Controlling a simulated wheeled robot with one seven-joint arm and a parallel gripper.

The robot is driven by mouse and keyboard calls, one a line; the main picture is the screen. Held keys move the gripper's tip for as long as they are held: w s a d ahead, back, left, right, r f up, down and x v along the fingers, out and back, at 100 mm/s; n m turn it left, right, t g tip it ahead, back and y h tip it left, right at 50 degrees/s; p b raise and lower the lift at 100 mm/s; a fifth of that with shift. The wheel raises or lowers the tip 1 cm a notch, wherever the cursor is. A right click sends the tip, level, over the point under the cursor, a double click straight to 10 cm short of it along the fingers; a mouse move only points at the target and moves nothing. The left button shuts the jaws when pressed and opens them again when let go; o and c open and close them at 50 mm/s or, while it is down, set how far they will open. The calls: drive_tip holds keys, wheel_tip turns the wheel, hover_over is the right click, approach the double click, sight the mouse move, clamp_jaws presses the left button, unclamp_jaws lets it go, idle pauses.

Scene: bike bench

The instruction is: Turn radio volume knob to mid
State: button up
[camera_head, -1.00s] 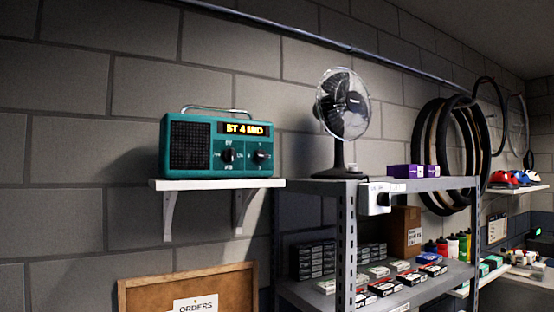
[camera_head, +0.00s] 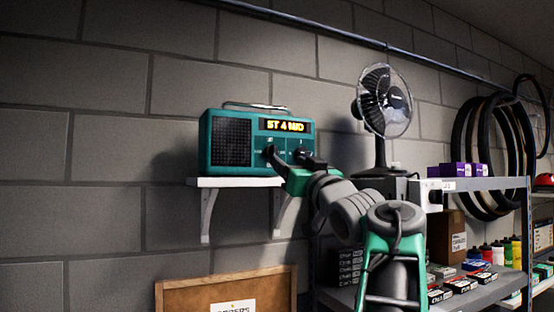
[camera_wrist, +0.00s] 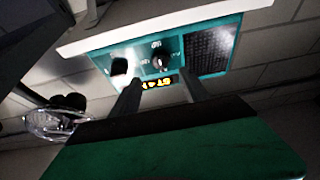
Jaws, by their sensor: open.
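A teal radio (camera_head: 222,115) with a dark speaker grille stands on a white wall shelf (camera_head: 205,183). Its lit display (camera_head: 285,126) reads something like "ST 4 MID", not clear enough to be sure. My gripper (camera_head: 290,160) is in front of the radio's face and partly covers the knobs in the head view. In the wrist view the radio appears upside down. My gripper (camera_wrist: 160,78) is open there, its two fingers on either side of the knob nearer the grille (camera_wrist: 161,62). I cannot tell whether they touch it. The other black knob (camera_wrist: 119,66) lies outside the fingers.
A desk fan (camera_head: 384,105) stands right of the radio on a metal shelving unit (camera_head: 480,184). Small purple boxes (camera_head: 462,170) and hanging tyres (camera_head: 490,150) are farther right. A framed board (camera_head: 180,295) is below the shelf.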

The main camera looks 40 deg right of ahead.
sight(274, 151)
drive_tip(key=p+x, duration=0.3)
drive_tip(key=x, duration=0.4)
drive_tip(key=shift+w+a+r+p, duration=0.1)
drive_tip(key=shift+r+p, duration=0.1)
drive_tip(key=shift+p, duration=0.2)
drive_tip(key=shift+w, duration=0.3)
clamp_jaws()
